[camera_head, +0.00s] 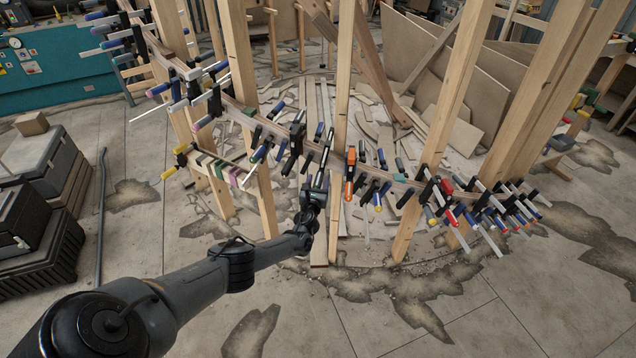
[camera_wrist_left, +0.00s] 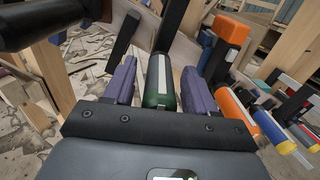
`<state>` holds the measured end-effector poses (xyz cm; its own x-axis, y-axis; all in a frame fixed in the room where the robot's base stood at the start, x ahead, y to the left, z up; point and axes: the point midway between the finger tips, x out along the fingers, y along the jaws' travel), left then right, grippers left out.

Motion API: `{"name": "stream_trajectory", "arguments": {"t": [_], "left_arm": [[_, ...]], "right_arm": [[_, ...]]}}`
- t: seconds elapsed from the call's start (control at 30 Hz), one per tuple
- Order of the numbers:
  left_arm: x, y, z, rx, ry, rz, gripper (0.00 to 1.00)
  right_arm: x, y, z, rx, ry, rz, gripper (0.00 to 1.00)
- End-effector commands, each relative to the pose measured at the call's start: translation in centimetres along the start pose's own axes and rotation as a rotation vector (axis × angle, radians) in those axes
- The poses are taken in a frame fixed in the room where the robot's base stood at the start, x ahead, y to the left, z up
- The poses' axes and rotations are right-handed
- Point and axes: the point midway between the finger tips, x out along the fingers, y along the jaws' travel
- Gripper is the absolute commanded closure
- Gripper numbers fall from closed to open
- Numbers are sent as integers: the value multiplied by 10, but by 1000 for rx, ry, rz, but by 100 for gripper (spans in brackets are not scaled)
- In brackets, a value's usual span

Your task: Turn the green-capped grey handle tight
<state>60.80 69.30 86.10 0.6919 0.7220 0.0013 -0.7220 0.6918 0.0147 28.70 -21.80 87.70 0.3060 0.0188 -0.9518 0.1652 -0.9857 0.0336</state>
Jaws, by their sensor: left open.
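The green-capped grey handle (camera_wrist_left: 160,82) shows in the left wrist view, between the two purple fingers of my left gripper (camera_wrist_left: 158,76). The fingers stand on either side of the handle, with a visible gap at the right finger; I cannot tell whether the left finger touches it. My left gripper is open. In the head view my left gripper (camera_head: 319,182) is at the row of clamps on the curved stringer, near the middle, and I cannot make out the handle there. My right gripper is in neither view.
An orange clamp (camera_head: 350,174) is close on the right; its orange handle (camera_wrist_left: 234,112) also shows in the left wrist view. Several other clamps crowd both sides. Upright wooden posts (camera_head: 341,75) stand around the stringer. Open floor (camera_head: 440,315) lies in front.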

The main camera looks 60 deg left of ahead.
Motion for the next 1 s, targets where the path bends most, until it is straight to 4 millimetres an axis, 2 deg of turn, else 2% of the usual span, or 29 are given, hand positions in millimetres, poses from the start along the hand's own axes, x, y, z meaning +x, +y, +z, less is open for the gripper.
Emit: {"name": "stream_trajectory", "arguments": {"t": [0.27, 0.6, 0.8, 1.0], "left_arm": [[-20, 0, 4, 2, 3, -3, 44], [-79, 0, 3, 1, 2, -2, 44], [-100, 0, 2, 0, 1, -1, 44], [-108, 0, 0, -1, 0, -1, 44]], "right_arm": [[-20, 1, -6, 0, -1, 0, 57], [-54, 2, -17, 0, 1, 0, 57], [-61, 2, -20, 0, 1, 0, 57], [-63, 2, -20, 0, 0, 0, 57]]}}
